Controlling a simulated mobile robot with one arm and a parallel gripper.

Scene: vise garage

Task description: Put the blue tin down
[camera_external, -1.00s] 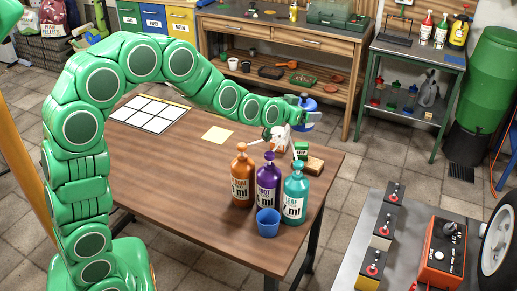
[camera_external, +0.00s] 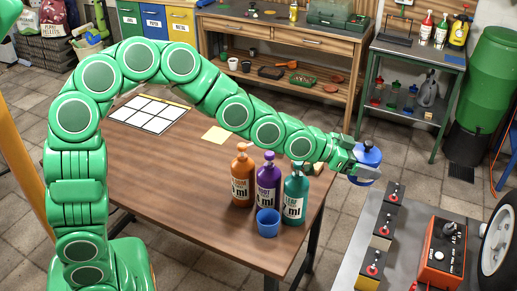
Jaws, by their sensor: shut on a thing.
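My gripper (camera_external: 358,172) is shut on the blue tin (camera_external: 368,156), a round blue thing with a small knob on top. It holds the tin in the air to the right of the brown table (camera_external: 215,235), near the far left corner of the grey metal surface (camera_external: 350,262). The gripper fingers cover part of the tin's lower side. The height of the tin above that surface is hard to tell.
Orange, purple and teal pump bottles (camera_external: 242,178) (camera_external: 268,183) (camera_external: 295,195) and a blue cup (camera_external: 268,222) stand on the brown table, below my arm. Several black batteries with red knobs (camera_external: 381,235) and an orange box (camera_external: 443,250) stand on the grey surface. A wheel (camera_external: 497,238) is at right.

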